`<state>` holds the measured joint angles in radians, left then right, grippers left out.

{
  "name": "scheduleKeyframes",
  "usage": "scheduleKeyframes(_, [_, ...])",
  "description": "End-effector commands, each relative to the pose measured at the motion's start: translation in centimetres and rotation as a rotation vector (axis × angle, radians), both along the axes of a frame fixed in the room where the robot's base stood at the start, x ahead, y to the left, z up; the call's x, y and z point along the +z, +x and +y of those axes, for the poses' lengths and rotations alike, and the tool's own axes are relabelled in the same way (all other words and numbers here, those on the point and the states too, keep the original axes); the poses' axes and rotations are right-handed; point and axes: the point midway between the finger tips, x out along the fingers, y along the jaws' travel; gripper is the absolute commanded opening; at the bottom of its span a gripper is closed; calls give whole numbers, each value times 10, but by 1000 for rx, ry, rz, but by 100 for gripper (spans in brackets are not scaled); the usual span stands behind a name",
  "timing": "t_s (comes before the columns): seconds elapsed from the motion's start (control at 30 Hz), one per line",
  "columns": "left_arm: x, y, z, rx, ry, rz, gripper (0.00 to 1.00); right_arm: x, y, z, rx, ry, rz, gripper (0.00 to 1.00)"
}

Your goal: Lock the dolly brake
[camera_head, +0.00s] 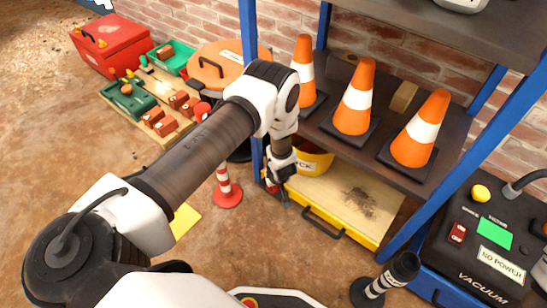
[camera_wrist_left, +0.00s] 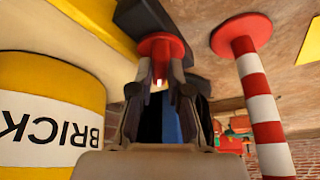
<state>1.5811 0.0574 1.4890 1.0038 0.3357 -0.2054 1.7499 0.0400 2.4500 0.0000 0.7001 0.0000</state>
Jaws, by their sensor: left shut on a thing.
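A low yellow-edged platform (camera_head: 364,238) with a tan top and a black front handle (camera_head: 322,224) lies under the shelf; I take it for the dolly. A small red part (camera_head: 270,187) shows at its left front corner. In the left wrist view, this red part (camera_wrist_left: 160,46) has a round flange and a short stem on a dark bracket. My left gripper (camera_head: 281,194) reaches down to that corner. In the left wrist view, its fingers (camera_wrist_left: 160,88) are closed around the red stem. The fingers hide the stem's end. My right gripper is not in view.
A yellow BRICK bucket (camera_head: 314,163) stands on the platform, close beside my gripper in the left wrist view. A red-and-white post (camera_head: 226,188) stands left of it. Blue shelf uprights (camera_head: 253,35) and orange cones (camera_head: 356,98) are near. A vacuum unit (camera_head: 478,250) stands right.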

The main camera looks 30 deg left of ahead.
Motion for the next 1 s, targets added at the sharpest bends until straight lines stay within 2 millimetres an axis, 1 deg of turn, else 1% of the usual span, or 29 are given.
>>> scheduleKeyframes(0.03, [-3,2,-1,38,0,-3,0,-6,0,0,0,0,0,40])
scheduleKeyframes(0.1, [-3,2,-1,97,0,-3,0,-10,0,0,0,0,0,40])
scheduleKeyframes(0.43, [-2,2,-1,304,1,-2,0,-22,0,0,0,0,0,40])
scheduleKeyframes(0.7, [0,2,-1,368,0,-2,0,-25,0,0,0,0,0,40])
scheduleKeyframes(1.0, [0,2,-1,374,0,-1,0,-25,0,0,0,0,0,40])
